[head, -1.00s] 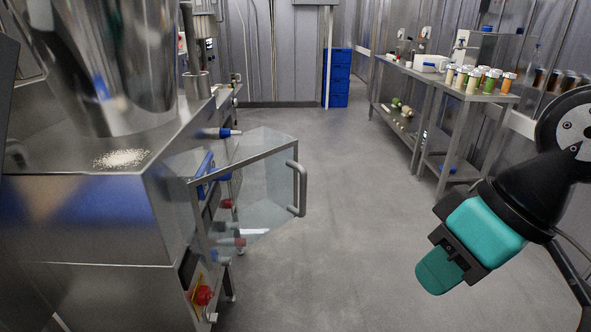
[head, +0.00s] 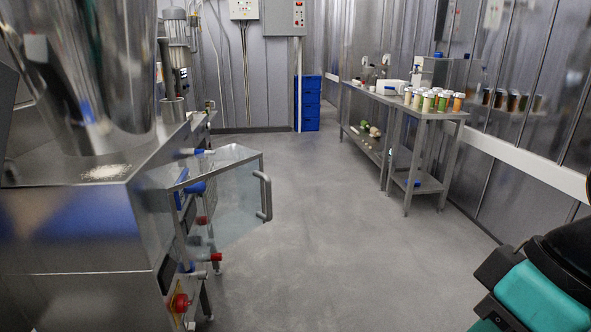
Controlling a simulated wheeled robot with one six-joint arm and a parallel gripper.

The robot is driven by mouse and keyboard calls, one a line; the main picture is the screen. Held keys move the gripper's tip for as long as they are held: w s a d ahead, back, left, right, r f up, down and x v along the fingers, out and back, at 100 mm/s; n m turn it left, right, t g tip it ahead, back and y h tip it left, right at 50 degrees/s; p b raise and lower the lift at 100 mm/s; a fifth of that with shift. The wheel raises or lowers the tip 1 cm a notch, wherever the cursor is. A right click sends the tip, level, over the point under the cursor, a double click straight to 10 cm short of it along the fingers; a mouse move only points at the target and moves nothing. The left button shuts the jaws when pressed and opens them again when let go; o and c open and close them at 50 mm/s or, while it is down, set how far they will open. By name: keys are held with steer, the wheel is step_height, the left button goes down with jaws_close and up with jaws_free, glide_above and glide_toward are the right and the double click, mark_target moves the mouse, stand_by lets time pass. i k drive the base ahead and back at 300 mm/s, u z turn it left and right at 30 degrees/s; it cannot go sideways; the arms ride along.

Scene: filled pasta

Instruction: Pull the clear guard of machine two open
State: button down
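A clear guard (head: 233,207) with a metal frame and a grey upright handle (head: 265,195) stands out from the right side of the steel machine at the left. Its panel juts into the aisle, and the floor shows through it. I cannot tell from any label whether this is machine two. My gripper (head: 488,325), teal and black, is at the bottom right corner, far from the handle with open floor between. Its fingertips are mostly cut off by the picture's edge, so its opening is hidden. Nothing is seen touching the handle.
Blue and red knobs, including a red button (head: 180,302), stick out from the machine's side. White grains (head: 105,172) lie on its top. A steel table (head: 413,115) with several jars stands at the right. Blue crates (head: 311,103) stand at the back. The middle floor is clear.

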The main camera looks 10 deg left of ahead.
mark_target(263, 179)
steer(key=z, duration=0.15)
steer(key=i, duration=1.55)
steer(key=u, duration=0.75)
